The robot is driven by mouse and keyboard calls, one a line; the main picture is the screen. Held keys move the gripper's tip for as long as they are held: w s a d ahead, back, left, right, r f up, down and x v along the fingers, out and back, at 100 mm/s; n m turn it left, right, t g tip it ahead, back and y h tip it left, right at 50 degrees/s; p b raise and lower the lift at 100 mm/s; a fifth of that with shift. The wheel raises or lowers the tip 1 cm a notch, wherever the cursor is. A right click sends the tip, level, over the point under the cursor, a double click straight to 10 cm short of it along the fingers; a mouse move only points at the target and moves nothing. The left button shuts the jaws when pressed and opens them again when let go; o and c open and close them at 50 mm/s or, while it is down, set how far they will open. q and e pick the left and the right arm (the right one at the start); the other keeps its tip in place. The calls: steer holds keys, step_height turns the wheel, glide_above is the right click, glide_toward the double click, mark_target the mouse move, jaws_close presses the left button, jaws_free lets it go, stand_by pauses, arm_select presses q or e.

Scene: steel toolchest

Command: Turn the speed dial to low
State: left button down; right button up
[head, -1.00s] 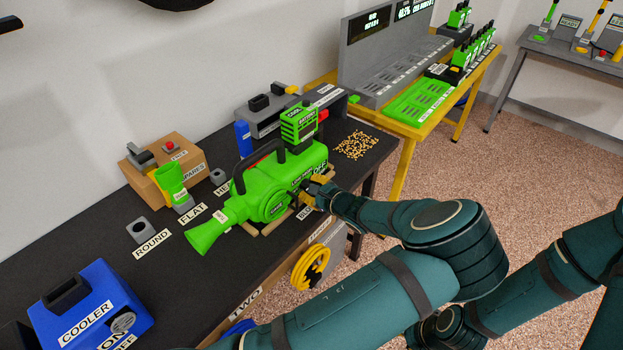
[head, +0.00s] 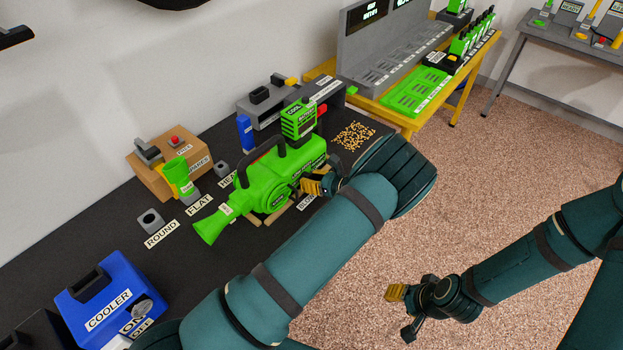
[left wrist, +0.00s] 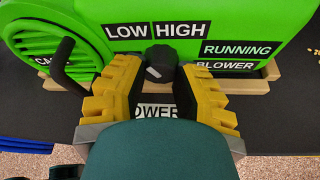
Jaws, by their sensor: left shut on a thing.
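The green blower (head: 285,175) lies on the black bench, its nozzle toward the lower left. In the left wrist view the dark speed dial (left wrist: 160,60) sits on its green side below the LOW label (left wrist: 127,32) and HIGH label (left wrist: 178,30). A pale mark shows on the dial's lower left; its exact setting is unclear. A side label reads RUNNING (left wrist: 242,49). My left gripper (head: 314,186) is at the blower's near side, its yellow fingers shut on the dial from both sides. My right gripper (head: 404,310) is open and empty, over the floor right of the bench.
A blue cooler (head: 85,312) stands at the bench's near left. A cardboard spares box (head: 150,185) and grey nozzle (head: 150,221) sit left of the blower. Yellow pellets (head: 355,136) lie beyond it. The speckled floor (head: 490,190) at right is clear.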

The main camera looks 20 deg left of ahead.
arm_select(q)
steer(key=shift+s+f, duration=0.1)
steer(key=shift+f, duration=0.05)
stand_by(0.4)
steer(key=c, duration=0.9)
jaws_free()
steer(key=shift+a, duration=0.1)
steer(key=shift+d+r, duration=0.25)
steer(key=shift+d, duration=0.25)
steer(key=v, duration=1.1)
